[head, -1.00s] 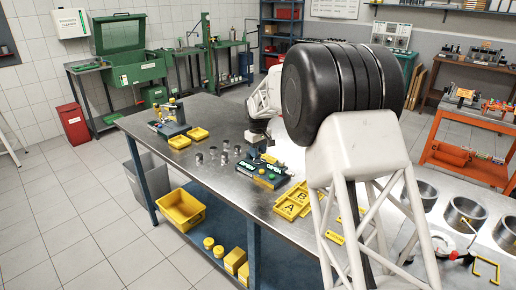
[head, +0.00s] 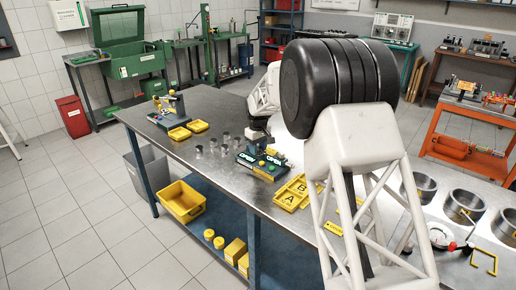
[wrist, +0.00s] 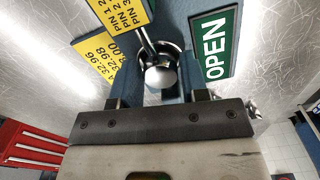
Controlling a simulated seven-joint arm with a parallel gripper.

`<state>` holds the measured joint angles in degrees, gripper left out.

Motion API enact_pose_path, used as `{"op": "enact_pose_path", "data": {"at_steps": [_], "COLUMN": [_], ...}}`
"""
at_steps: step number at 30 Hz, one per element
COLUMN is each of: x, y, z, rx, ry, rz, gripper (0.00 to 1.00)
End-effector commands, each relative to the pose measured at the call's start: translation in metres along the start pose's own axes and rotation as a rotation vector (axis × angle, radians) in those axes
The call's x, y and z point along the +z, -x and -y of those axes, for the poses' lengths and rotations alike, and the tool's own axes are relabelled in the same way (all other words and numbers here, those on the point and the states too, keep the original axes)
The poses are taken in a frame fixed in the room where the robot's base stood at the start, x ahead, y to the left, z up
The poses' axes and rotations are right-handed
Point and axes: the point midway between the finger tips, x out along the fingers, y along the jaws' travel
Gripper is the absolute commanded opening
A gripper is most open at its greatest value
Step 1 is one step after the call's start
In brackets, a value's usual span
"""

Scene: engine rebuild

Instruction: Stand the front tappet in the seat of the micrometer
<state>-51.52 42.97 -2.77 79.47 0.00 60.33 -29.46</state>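The green-topped measuring fixture (head: 262,164) with OPEN labels, which I take for the micrometer, stands on the steel bench. My gripper (head: 259,137) is directly above it, pointing down.
Several metal tappets (head: 213,147) stand on the bench left of the fixture. Yellow trays marked A and B (head: 291,199) lie to its right. Another fixture (head: 166,108) with small yellow trays (head: 179,134) is at the far left. Bare bench lies around the tappets.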

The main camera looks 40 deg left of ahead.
Motion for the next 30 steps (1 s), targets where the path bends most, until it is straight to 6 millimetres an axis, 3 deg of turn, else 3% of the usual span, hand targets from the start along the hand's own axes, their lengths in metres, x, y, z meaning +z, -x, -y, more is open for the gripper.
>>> {"op": "enact_pose_path", "data": {"at_steps": [1, 4, 17, 30], "x": [0.000, 0.000, 0.000, 0.000], "y": [0.000, 0.000, 0.005, 0.054], "z": [0.000, 0.000, 0.000, 0.000], "rx": [0.000, 0.000, 0.001, 0.001], "ry": [0.000, 0.000, 0.000, 0.000], "rz": [0.000, 0.000, -0.001, -0.001], "gripper": [0.49, 0.64, 0.64, 0.64]}}
